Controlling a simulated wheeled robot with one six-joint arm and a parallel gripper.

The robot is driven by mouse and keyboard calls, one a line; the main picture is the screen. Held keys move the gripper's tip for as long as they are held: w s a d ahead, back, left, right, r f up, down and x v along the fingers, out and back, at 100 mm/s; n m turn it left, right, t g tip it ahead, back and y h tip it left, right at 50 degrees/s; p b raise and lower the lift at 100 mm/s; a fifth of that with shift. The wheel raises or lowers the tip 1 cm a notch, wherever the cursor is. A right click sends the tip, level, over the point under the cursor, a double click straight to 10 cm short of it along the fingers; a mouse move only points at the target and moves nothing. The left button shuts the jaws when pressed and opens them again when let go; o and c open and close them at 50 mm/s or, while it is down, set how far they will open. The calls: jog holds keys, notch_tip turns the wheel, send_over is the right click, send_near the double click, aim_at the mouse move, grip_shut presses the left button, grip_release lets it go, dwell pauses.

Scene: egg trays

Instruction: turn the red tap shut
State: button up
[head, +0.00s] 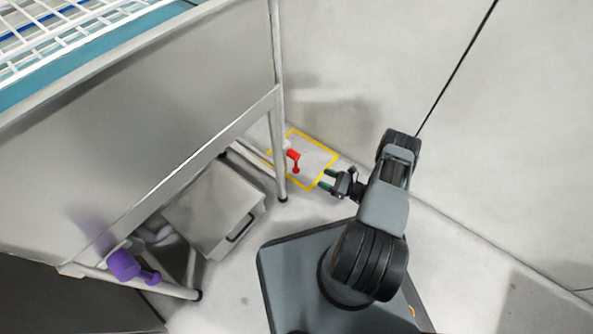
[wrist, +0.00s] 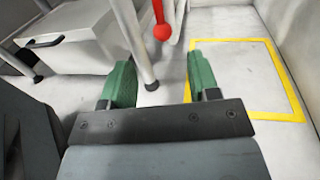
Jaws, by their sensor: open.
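The red tap (head: 294,160) sits low behind the table leg, near the yellow-outlined floor patch. Its handle hangs downward and ends in a round knob. In the wrist view the red knob (wrist: 162,32) shows at the top centre, beyond the fingertips; the rest of the tap is cut off by the frame edge. My gripper (head: 328,180) is to the right of the tap and apart from it. Its two green fingers are spread with nothing between them, as the wrist view also shows (wrist: 160,78).
A metal table leg (head: 280,150) stands just left of the tap. A yellow square outline (head: 322,175) marks the floor by the wall.

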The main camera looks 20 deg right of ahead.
aim_at(296, 168)
jog(key=b+x, duration=0.3)
jog(key=x, duration=1)
jog(key=shift+w+a+f, duration=0.1)
jog(key=shift+w+f, duration=0.05)
jog(key=shift+c, duration=0.5)
grip_shut()
